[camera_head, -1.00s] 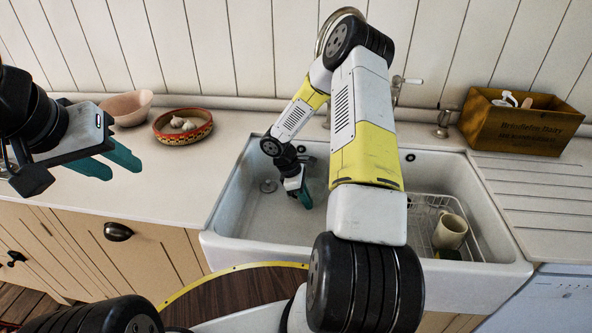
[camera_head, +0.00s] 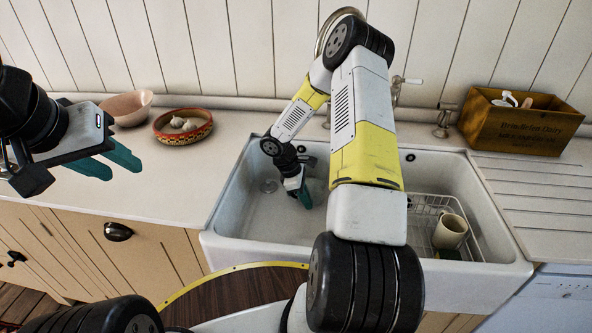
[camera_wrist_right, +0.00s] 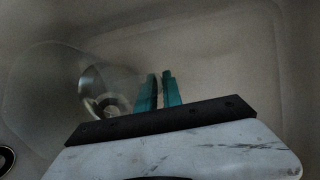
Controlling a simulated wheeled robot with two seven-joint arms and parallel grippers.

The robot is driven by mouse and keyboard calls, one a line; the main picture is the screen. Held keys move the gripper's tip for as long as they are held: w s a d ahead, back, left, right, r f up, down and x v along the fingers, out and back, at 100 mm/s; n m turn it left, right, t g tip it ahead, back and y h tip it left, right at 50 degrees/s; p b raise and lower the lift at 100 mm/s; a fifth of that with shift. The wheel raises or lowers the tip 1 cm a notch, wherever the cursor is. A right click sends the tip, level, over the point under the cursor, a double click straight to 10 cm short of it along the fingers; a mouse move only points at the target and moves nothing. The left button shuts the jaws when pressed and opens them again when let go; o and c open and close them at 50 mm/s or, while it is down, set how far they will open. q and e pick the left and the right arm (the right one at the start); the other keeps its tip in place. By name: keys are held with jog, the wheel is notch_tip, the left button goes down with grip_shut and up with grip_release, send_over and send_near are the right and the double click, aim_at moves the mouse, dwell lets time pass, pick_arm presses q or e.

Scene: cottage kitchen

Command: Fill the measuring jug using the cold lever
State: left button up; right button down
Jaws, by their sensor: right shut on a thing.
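My right gripper (camera_head: 303,196) reaches down into the white sink (camera_head: 228,226), its teal fingers low in the basin. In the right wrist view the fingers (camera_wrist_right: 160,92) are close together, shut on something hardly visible. A faint, clear rounded shape beside them looks like the measuring jug (camera_wrist_right: 45,85); its outline and any water level are too dim to tell. The tap (camera_head: 398,90) at the back of the sink is partly hidden by my right arm; I cannot tell which lever is cold. My left gripper (camera_head: 118,163) is open and empty above the left counter.
A patterned dish (camera_head: 183,136) with garlic and a pinkish bowl (camera_head: 130,106) sit on the left counter. A wire rack (camera_head: 420,214) with a cream mug (camera_head: 450,231) is in the sink's right side. A wooden crate (camera_head: 520,125) stands on the right counter.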

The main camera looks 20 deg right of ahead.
aim_at(307, 188)
jog(key=shift+r, duration=0.15)
dwell(0.6)
jog(key=shift+r, duration=4.3)
jog(key=shift+a+r, duration=0.1)
jog(key=shift+r, duration=0.35)
jog(key=s+a+r+m+g+y, duration=0.1)
jog(key=a+m+y, duration=0.3)
jog(key=a+m, duration=0.6)
jog(key=r+m+g, duration=0.1)
jog(key=m, duration=0.2)
jog(key=shift+s+a+g, duration=0.15)
jog(key=shift+s+g, duration=0.15)
jog(key=shift+s, duration=0.1)
jog(key=shift+r, duration=0.1)
